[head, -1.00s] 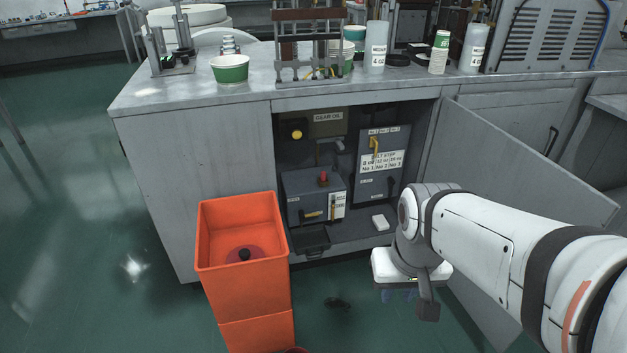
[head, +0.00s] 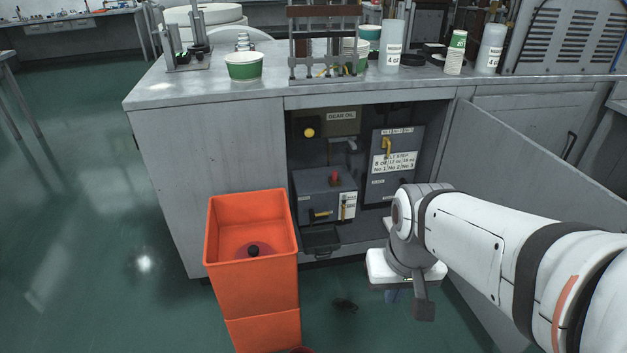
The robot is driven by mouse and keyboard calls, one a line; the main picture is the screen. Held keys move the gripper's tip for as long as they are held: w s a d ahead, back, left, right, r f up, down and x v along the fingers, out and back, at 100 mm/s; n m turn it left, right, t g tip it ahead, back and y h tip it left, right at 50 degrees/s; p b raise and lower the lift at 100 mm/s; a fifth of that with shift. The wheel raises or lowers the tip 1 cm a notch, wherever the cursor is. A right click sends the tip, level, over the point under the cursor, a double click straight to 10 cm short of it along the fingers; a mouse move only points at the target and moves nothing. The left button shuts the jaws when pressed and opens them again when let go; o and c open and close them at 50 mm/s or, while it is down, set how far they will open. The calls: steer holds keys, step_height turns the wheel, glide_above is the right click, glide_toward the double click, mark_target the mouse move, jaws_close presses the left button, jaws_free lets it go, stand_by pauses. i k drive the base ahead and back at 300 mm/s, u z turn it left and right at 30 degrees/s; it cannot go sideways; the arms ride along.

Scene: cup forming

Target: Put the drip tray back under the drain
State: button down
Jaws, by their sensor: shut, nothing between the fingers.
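A dark, shallow tray (head: 321,241), which looks like the drip tray, sits at the front edge of the open cabinet's floor. It is just below the front of a grey box (head: 325,190) with a red knob and a brass-coloured lever (head: 321,213), which may be its drain. I cannot tell whether the tray is directly under an outlet. My gripper (head: 391,296) hangs low in front of the cabinet, to the right of the tray and apart from it. Its fingers are mostly hidden below the white wrist housing; they appear shut and empty.
An orange bin (head: 252,290) stands left of the tray, close to the opening. The open cabinet door (head: 530,165) is behind my arm on the right. A second grey box (head: 392,160) stands inside. A small dark thing (head: 345,305) lies on the floor.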

mark_target(327, 237)
steer(key=u, duration=3.15)
steer(key=k, duration=1.3)
steer(key=z, duration=2.2)
steer(key=i, duration=1)
steer(key=z, duration=0.05)
